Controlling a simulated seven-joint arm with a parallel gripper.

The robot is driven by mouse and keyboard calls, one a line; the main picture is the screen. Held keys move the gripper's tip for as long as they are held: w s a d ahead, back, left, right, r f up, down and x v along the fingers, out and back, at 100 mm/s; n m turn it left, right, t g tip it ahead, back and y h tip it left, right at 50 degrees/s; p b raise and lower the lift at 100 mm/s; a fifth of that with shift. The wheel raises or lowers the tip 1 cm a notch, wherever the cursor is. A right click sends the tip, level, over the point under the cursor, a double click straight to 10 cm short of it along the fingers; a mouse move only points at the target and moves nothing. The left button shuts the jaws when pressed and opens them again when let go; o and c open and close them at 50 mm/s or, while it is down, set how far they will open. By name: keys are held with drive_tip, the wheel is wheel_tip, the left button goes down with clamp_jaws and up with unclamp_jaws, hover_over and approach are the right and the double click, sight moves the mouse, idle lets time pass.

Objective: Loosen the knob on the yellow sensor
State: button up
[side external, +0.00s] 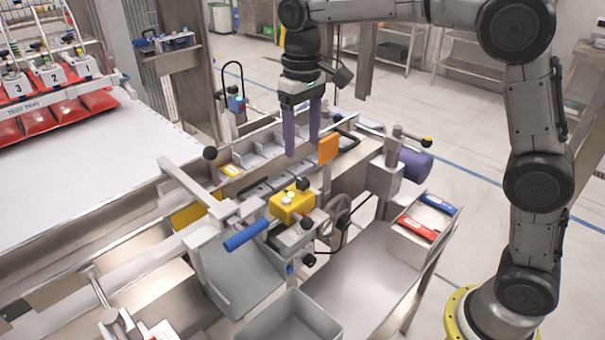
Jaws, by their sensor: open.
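The yellow sensor (291,204) is a yellow block mounted on the machine in the middle of the picture. A black round knob (303,184) stands at its upper right, and small pale round parts sit on its top. My gripper (302,146) points down above and behind the sensor in the picture, with its two purple fingers apart and nothing between them. It is clear of the knob. The size of the gap to the knob cannot be told from this one view.
An orange plate (328,148) stands upright just right of my fingers. A purple cylinder (415,164) is to the right. A grey bin (286,323) is in front.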

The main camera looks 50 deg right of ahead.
sight(303, 181)
wheel_tip(303, 181, down, 9)
drive_tip(key=shift+r, duration=0.1)
idle(0.4)
clamp_jaws()
